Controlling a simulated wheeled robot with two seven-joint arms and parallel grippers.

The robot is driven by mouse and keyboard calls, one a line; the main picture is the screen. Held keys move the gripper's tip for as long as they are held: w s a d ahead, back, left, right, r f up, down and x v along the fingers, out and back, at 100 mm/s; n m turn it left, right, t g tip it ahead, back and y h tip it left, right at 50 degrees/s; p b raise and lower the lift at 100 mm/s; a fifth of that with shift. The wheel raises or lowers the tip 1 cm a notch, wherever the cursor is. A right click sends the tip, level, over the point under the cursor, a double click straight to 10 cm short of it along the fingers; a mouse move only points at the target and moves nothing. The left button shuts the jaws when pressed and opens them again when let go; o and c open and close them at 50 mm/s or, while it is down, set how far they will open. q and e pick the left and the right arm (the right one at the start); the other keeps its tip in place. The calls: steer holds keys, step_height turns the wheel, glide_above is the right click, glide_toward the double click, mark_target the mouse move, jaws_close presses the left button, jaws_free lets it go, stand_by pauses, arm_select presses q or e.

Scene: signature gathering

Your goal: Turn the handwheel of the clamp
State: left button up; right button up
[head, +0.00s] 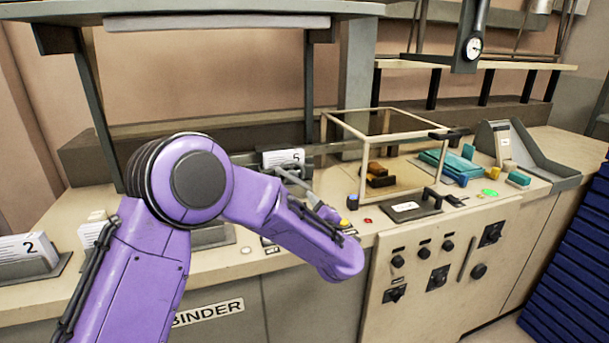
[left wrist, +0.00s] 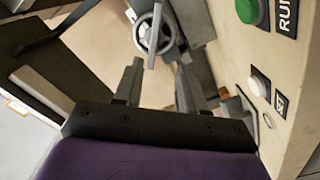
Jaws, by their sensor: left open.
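The clamp's handwheel (left wrist: 153,40) shows at the top middle of the left wrist view as a grey spoked ring with a light bar across it. My left gripper (left wrist: 158,66) is open, its two dark fingers pointing toward the wheel. The wheel appears just beyond the fingertips, between their lines; no contact is visible. In the head view my purple left arm reaches in over the counter and covers much of the clamp area. The handwheel cannot be made out clearly there. My right gripper is not in view.
In the head view a glass-sided case (head: 390,140) stands right of my arm. Numbered card stacks (head: 28,252) stand at the left. An overhead shelf (head: 200,12) spans the back.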

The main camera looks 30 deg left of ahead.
mark_target(293, 179)
arm_select(q)
steer(key=p+x, duration=0.1)
steer(key=x, duration=0.2)
steer(key=r+p+x, duration=0.1)
steer(key=x, duration=0.3)
steer(key=p+x, duration=0.2)
steer(key=x, duration=0.2)
steer(key=shift+r, duration=0.25)
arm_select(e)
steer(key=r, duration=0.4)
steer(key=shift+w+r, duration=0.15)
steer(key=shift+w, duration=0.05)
arm_select(q)
steer(key=shift+s+d+r, duration=0.1)
steer(key=shift+s, duration=0.05)
jaws_close()
